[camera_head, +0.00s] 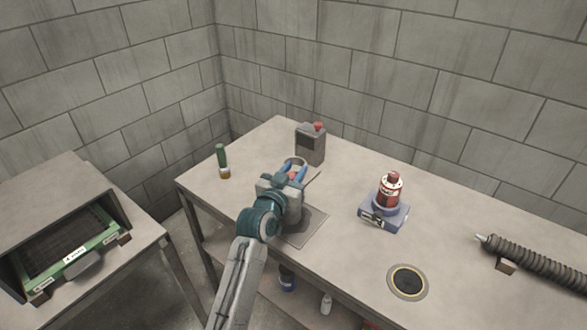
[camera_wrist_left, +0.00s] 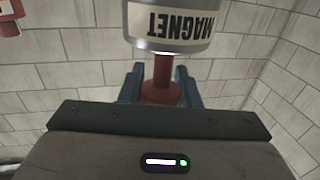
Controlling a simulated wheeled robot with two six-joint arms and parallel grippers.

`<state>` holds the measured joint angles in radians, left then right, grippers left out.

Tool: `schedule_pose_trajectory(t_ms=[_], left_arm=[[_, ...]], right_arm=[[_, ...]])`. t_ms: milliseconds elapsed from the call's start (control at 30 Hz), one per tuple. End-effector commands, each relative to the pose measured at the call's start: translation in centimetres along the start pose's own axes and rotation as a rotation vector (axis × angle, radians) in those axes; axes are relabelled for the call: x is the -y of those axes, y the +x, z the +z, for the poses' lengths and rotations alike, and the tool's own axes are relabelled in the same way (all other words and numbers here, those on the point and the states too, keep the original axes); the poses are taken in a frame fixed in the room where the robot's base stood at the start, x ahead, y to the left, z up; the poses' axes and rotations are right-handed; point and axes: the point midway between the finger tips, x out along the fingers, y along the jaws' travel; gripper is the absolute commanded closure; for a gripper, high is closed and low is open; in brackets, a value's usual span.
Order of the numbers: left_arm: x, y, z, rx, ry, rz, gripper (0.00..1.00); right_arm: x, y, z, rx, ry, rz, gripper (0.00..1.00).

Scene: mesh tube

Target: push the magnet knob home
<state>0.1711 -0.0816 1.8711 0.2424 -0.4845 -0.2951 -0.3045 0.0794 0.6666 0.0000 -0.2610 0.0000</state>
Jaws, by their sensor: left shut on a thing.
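The magnet is a pale metal cylinder (camera_wrist_left: 168,22) with the word MAGNET upside down in the left wrist view. A red stem ending in a wider red knob (camera_wrist_left: 160,94) sticks out of it toward my wrist. My left gripper (camera_wrist_left: 160,84) is shut on the knob, one blue finger on each side, with a length of stem showing between knob and cylinder. In the head view my left gripper (camera_head: 295,172) reaches over the table's left half; the cylinder's rim (camera_head: 294,161) shows just beyond the fingers, and my gripper hides most of it. My right gripper is not in view.
A grey box with a red top (camera_head: 311,145) stands close behind. A green-handled tool (camera_head: 222,160) stands left. A red bottle (camera_head: 391,193) sits on a blue-grey base (camera_head: 396,215) at right, with a round black disc (camera_head: 408,281) and ribbed hose (camera_head: 540,264) beyond clear tabletop.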

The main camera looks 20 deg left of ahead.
Motion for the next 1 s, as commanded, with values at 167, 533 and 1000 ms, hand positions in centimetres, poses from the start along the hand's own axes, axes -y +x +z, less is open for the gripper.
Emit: schedule_pose_trajectory(t_ms=[167,533,1000], left_arm=[[0.0,0.0,0.6,0.013,0.0,0.001,1.0],[0.0,0.0,0.5,0.011,0.0,0.001,0.48],[0.0,-5.6,0.8,0.012,0.0,0.001,0.48]], right_arm=[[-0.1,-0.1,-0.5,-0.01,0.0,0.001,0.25],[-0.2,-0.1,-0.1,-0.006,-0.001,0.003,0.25],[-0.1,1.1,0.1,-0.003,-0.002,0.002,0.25]])
